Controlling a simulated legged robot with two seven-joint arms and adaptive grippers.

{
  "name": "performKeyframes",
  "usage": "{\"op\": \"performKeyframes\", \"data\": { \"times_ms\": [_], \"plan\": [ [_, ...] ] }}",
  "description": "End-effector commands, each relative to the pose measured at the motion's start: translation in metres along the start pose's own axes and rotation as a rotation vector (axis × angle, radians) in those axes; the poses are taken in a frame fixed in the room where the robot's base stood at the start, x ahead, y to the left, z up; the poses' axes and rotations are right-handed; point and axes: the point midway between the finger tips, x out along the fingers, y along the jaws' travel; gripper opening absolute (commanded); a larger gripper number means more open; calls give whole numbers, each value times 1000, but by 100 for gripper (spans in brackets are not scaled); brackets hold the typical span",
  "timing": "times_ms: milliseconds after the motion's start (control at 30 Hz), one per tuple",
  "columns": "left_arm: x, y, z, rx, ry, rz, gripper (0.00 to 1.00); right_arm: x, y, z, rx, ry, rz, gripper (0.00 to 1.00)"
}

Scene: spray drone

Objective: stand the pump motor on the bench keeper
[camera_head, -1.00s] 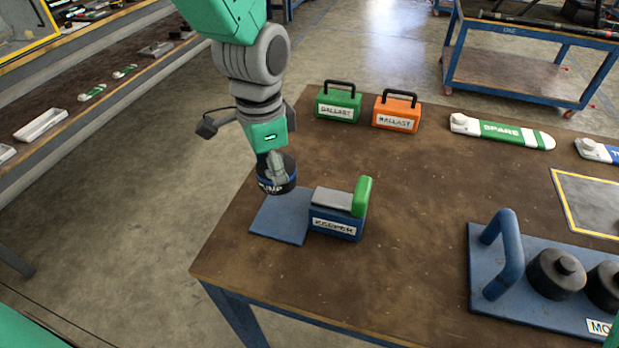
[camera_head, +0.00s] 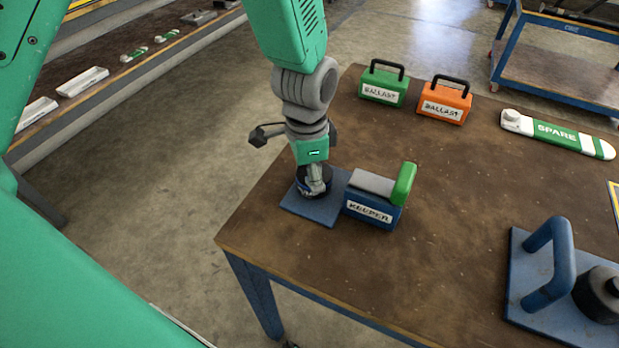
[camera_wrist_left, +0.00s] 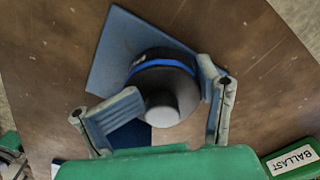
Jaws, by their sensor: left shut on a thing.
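The pump motor (camera_head: 301,187) is a dark, round body with a blue band. My left gripper (camera_head: 316,186) is shut on it from above and covers part of it. The bench keeper (camera_head: 374,199) is a blue block with a grey top, a green upright end and a flat blue plate (camera_head: 318,212) on its left. The motor is upright over this plate; I cannot tell whether its base touches it. In the left wrist view the motor (camera_wrist_left: 166,88) sits between the fingers (camera_wrist_left: 165,92), with the plate (camera_wrist_left: 120,45) behind it. My right gripper is not in view.
A green ballast case (camera_head: 383,86) and an orange one (camera_head: 445,102) stand behind the keeper. A white and green SPARE piece (camera_head: 560,134) lies at the right. A blue tray with a handle (camera_head: 548,265) is at the front right. The bench's left edge is close to the plate.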

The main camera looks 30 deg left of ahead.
Motion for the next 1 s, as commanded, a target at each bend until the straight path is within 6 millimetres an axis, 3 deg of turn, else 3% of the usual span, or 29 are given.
{"op": "performKeyframes", "data": {
  "times_ms": [100, 133, 233, 667, 1000],
  "plan": [
    [0, 2, 0, 1, -4, -2, 6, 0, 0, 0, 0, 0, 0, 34],
    [1, 2, 0, 1, -6, 0, 61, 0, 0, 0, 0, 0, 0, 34],
    [0, 3, -1, 1, -7, -1, 94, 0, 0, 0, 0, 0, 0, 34],
    [-6, 2, -1, 2, -5, 2, 97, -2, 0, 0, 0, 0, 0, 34],
    [-76, 2, -2, 2, -1, -2, 97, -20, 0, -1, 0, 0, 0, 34]
  ]
}}
